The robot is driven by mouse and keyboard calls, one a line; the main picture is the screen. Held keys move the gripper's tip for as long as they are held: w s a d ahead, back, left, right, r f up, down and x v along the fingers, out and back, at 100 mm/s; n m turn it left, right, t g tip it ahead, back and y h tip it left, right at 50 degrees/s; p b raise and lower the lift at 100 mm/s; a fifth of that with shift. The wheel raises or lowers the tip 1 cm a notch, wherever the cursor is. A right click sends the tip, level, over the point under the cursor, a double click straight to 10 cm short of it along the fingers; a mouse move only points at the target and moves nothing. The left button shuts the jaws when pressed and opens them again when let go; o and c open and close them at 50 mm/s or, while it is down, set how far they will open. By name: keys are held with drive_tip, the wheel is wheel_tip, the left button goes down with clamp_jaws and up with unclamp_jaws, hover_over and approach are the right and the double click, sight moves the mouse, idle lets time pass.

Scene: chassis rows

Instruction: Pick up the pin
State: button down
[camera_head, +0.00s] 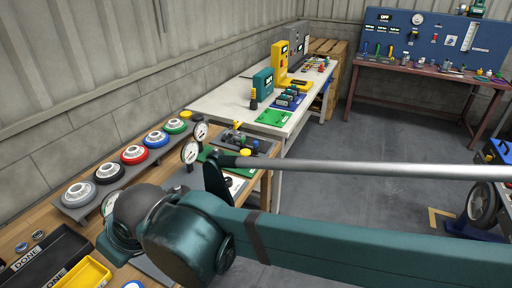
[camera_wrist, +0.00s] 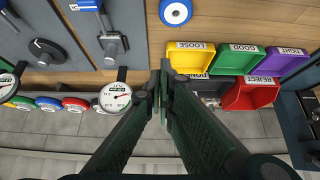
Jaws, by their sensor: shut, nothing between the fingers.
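I cannot make out the pin for certain in either view. In the wrist view my gripper (camera_wrist: 164,72) is shut and empty, its two dark fingers meeting above the wooden bench. A grey rod-like part (camera_wrist: 112,45) with a blue block above it lies on a grey panel left of the fingertips; I cannot tell whether it is the pin. A white dial gauge (camera_wrist: 115,97) stands just left of the fingers. In the head view my teal arm crosses the foreground and hides part of the bench.
Bins labelled LOOSE (camera_wrist: 190,59), TIGHT (camera_wrist: 286,62) and REJECT (camera_wrist: 255,95) sit right of the fingers. A blue wheel (camera_wrist: 176,12) lies above them. In the head view, a rack (camera_head: 68,208) of coloured wheels and a black DONE tray (camera_head: 42,262) are at left.

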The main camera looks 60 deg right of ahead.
drive_tip(key=c, duration=3.1)
unclamp_jaws()
drive_tip(key=shift+c, duration=0.2)
drive_tip(key=o, duration=0.9)
